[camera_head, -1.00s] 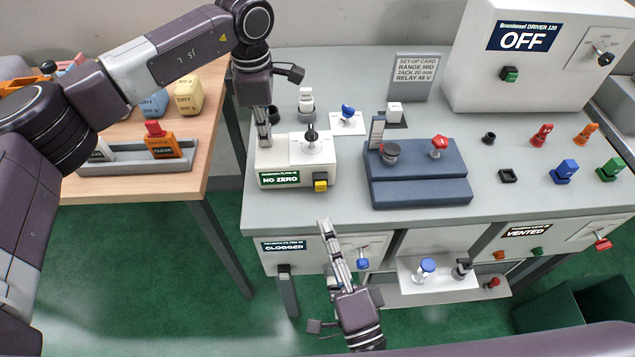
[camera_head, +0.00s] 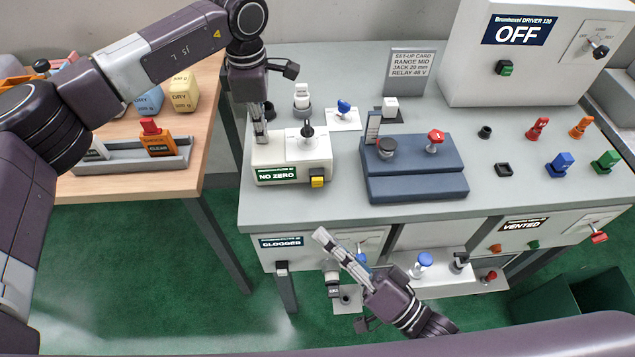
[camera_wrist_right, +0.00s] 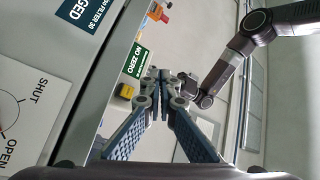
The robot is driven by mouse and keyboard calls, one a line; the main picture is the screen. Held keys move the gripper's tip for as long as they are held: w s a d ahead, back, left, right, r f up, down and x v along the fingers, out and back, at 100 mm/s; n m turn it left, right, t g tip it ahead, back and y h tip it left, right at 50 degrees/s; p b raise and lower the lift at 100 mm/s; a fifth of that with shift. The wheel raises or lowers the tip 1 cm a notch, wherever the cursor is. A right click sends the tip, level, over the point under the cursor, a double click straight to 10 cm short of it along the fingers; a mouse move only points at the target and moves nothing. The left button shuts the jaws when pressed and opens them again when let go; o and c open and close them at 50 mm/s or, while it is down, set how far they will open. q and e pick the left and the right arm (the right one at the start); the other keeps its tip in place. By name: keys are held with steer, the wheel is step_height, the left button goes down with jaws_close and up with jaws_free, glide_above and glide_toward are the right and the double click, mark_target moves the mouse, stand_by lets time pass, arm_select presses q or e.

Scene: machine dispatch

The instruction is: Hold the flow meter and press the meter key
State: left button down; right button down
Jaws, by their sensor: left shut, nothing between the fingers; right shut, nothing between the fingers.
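The flow meter (camera_head: 275,152) is a white box with a green NO ZERO label, at the front left of the grey bench. A yellow key (camera_head: 317,182) sits low on its front, at the right. My left gripper (camera_head: 261,138) is shut and points down at the meter's top left; contact cannot be told. My right gripper (camera_head: 321,237) is shut and empty, below the bench's front edge and the yellow key, apart from both. In the right wrist view the shut fingers (camera_wrist_right: 160,76) appear beside the NO ZERO label and yellow key (camera_wrist_right: 126,91).
A CLOGGED panel (camera_head: 284,242) is under the bench, close to the right gripper. A blue block (camera_head: 415,185) with a black knob and a red knob stands right of the meter. A white OFF driver box (camera_head: 540,75) is at the back right. A wooden table (camera_head: 215,120) stands left.

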mark_target(322, 207)
steer(key=shift+w, duration=4.25)
steer(key=shift+w, duration=0.2)
steer(key=shift+w, duration=0.3)
